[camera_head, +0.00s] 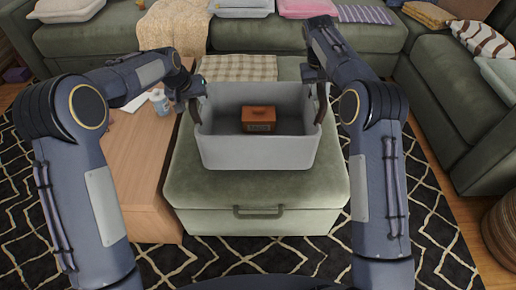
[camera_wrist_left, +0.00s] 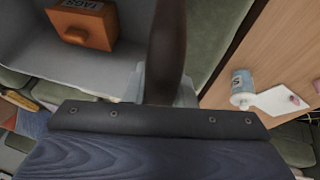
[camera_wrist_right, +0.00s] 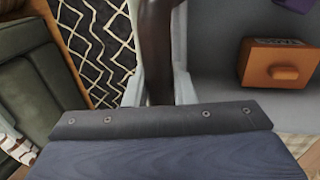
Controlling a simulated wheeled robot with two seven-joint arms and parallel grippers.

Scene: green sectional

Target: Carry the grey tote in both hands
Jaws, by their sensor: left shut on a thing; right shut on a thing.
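The grey tote (camera_head: 257,153) is upright over the green ottoman in the head view; I cannot tell whether it touches the ottoman. An orange-brown box (camera_head: 258,119) with a small knob sits inside it. The box also shows in the left wrist view (camera_wrist_left: 92,25) and in the right wrist view (camera_wrist_right: 277,66). My left gripper (camera_head: 195,103) is shut on the tote's left dark handle (camera_wrist_left: 166,50). My right gripper (camera_head: 320,88) is shut on the tote's right dark handle (camera_wrist_right: 158,45). The fingertips are partly hidden behind the wrists.
The green ottoman (camera_head: 255,190) is under the tote. A wooden table (camera_head: 140,150) with a bottle (camera_head: 160,101) stands close on the left. Green sofa seats (camera_head: 440,90) run along the back and right. A patterned rug (camera_head: 430,220) covers the floor.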

